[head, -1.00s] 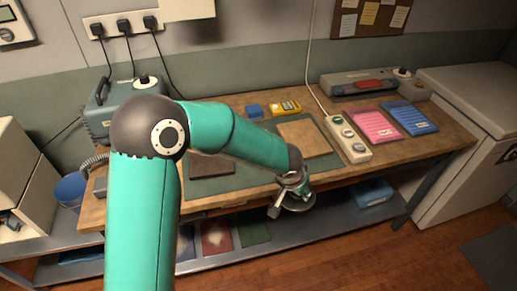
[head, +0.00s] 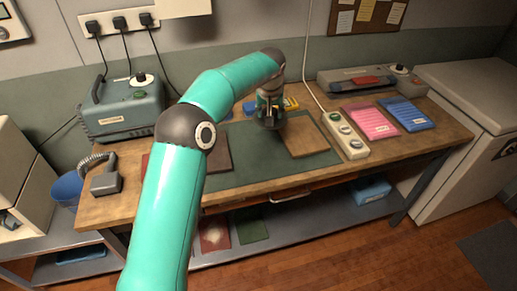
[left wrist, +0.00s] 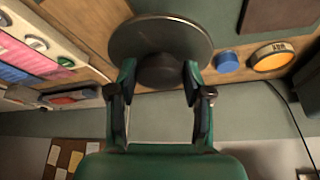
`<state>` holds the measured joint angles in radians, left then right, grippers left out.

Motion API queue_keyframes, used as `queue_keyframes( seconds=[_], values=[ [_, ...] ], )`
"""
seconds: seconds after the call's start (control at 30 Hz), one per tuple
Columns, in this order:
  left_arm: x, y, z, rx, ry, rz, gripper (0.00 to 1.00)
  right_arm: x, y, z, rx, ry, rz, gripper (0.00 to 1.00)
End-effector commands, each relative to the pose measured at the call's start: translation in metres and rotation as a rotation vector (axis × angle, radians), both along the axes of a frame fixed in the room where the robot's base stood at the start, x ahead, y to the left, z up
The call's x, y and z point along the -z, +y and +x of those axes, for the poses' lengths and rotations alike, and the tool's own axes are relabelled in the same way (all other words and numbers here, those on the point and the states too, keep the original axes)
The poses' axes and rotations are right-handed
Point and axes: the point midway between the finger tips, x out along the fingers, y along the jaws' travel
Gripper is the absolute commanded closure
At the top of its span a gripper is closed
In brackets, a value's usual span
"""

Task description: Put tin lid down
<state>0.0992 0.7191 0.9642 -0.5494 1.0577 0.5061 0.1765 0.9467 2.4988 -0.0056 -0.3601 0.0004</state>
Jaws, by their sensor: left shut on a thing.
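The tin lid (left wrist: 150,38) is a dark grey disc with a round dark knob, seen in the left wrist view. My left gripper (left wrist: 158,75) is shut on the knob, one finger on each side. In the head view the gripper (head: 268,115) points down over the bench's green mat (head: 245,165), just left of a light brown board (head: 303,135). The lid is small and dark under the fingers there. I cannot tell whether it touches the mat. My right gripper is not in view.
A blue round thing (left wrist: 227,62) and a yellow round thing (left wrist: 270,57) are close to the lid. A power strip (head: 345,137), pink packet (head: 370,121) and blue packet (head: 406,114) lie at right. A green-grey machine (head: 122,110) stands at left. The mat's front is clear.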

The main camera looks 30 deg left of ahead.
Motion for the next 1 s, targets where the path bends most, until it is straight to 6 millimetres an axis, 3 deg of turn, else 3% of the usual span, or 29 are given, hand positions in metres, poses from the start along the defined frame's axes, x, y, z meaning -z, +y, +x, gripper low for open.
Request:
queue_keyframes(
  seconds=[0.2, 0.33, 0.47, 0.73, 1.0],
  values=[
    [-0.037, 0.039, 0.005, -0.125, -0.003, 0.001, 0.84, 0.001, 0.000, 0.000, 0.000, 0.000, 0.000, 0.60],
    [-0.049, 0.050, 0.002, -0.158, -0.001, 0.001, 0.84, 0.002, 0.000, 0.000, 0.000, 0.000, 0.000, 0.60],
    [-0.048, 0.055, -0.001, -0.171, 0.001, 0.001, 0.84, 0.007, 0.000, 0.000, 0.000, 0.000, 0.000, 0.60],
    [0.010, 0.055, -0.003, -0.172, 0.004, 0.001, 0.84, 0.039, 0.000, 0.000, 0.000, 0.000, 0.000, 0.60],
    [0.074, 0.055, -0.002, -0.173, 0.002, 0.001, 0.84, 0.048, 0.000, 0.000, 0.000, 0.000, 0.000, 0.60]
  ],
)
